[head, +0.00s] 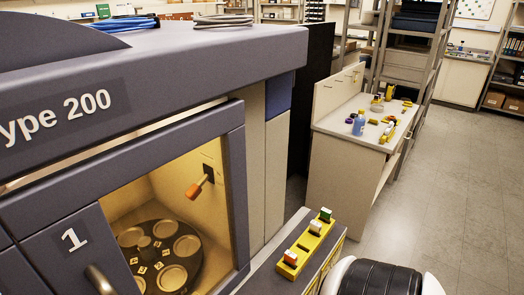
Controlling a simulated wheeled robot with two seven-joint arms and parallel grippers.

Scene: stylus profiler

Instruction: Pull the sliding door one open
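The sliding door one (45,243) is the dark grey panel marked with a white "1" on the front of the large grey machine (180,65). Its metal bar handle (99,280) shows at the bottom left, cut off by the picture's edge. To the right of the "1" is a framed window or opening. I cannot tell whether glass fills it. Through it I see a lit chamber with a dark round carousel (158,255) and an orange-tipped piece (195,190) on the wall. Neither of my grippers is in view. No gripper is seen at the handle.
A yellow rack (310,245) with small coloured blocks lies on a low surface right of the machine. A bench (345,130) with bottles and small items stands behind it. Shelving (415,50) is at the back. The floor (460,200) at right is clear.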

